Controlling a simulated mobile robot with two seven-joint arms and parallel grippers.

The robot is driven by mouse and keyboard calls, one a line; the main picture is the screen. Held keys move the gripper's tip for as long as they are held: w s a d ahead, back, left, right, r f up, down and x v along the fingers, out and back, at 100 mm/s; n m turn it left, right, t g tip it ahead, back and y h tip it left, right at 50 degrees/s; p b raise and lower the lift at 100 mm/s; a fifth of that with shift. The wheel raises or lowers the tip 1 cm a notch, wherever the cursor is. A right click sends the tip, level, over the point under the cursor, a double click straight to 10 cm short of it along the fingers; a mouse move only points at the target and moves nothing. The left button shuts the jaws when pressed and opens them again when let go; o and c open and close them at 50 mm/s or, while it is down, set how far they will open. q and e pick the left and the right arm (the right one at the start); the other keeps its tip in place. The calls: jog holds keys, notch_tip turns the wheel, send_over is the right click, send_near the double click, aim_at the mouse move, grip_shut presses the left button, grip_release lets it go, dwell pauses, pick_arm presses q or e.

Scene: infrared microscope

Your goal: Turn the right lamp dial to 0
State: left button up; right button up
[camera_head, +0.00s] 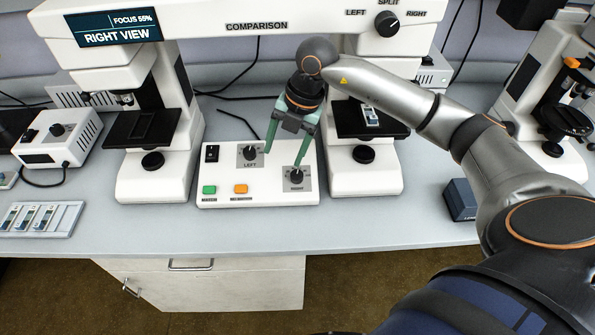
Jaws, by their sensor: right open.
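The right lamp dial (296,177) is a black knob on a grey plate labelled RIGHT, on the white control box (218,178). The left lamp dial (249,153) is a similar black knob on a plate labelled LEFT, further back. My right gripper (283,160) has green fingers and points down over the box. Its jaws are open. One fingertip is close to the right dial and the other is near the left dial's plate; I cannot tell whether either touches. The right dial's setting is too small to read. My left gripper is not in view.
The comparison microscope (158,180) stands around the box, with a stage on each side and a bridge above. A slide tray (66,222) lies at the left and a dark blue box (461,199) at the right. The bench front between them is clear.

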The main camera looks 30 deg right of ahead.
jog(key=m+h, duration=0.1)
jog(key=h, duration=0.1)
send_over(297, 174)
jog(key=s, duration=0.2)
jog(key=f, duration=0.3)
jog(key=w+f, duration=0.1)
jog(key=f, duration=0.7)
jog(key=shift+w+f, duration=0.25)
jog(key=shift+w, duration=0.15)
grip_shut()
